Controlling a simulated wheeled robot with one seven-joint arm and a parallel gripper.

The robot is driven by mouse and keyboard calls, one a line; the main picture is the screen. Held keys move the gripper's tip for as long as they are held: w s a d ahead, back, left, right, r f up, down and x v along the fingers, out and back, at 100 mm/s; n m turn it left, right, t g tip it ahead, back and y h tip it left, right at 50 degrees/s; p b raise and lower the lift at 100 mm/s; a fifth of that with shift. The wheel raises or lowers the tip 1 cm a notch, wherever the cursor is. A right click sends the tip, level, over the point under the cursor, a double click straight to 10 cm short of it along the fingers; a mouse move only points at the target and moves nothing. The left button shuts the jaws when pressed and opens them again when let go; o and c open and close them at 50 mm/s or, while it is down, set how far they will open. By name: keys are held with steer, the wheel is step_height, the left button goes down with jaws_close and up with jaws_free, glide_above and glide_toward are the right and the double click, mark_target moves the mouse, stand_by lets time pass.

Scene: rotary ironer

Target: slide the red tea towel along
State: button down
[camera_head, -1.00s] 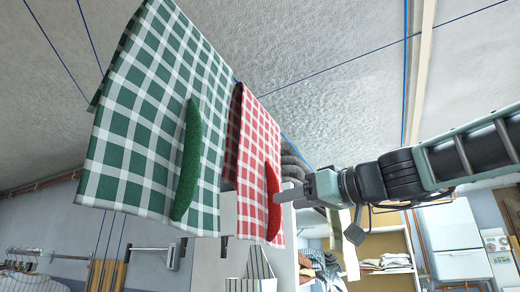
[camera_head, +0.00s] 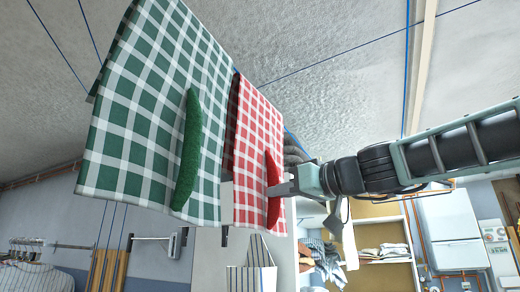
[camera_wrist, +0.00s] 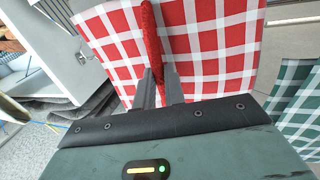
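The red checked tea towel (camera_head: 255,135) hangs over a line, with a raised dark-red strip (camera_head: 272,172) down its front. My gripper (camera_head: 285,189) comes from the right and reaches the lower part of this strip. In the wrist view my gripper (camera_wrist: 160,82) has its two fingers on either side of the strip (camera_wrist: 152,35), in front of the red towel (camera_wrist: 205,45). Only a narrow gap shows between the fingers; whether they press on the strip cannot be told. The red towel's upper left edge is behind the green towel.
A green checked towel (camera_head: 150,110) with a green strip hangs close on the left, and it shows at the right in the wrist view (camera_wrist: 298,95). Blue lines run overhead. A white cabinet, shelves (camera_head: 380,262) and a striped cloth stand below and behind.

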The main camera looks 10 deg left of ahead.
steer(key=shift+w+d, duration=0.1)
steer(key=shift+w, duration=0.05)
steer(key=shift+w+d+f, duration=0.1)
steer(key=shift+w+d, duration=0.25)
steer(key=shift+w, duration=0.55)
steer(key=shift+w+d+f, duration=0.1)
steer(key=shift+w+d, duration=0.2)
steer(key=shift+w, duration=0.65)
steer(key=shift+w+d+f, duration=0.1)
steer(key=shift+w+d, duration=0.25)
steer(key=shift+w, duration=0.55)
steer(key=c, duration=1.4)
jaws_free()
steer(key=b+v, duration=0.5)
steer(key=v, duration=0.1)
steer(key=shift+s+r, duration=0.1)
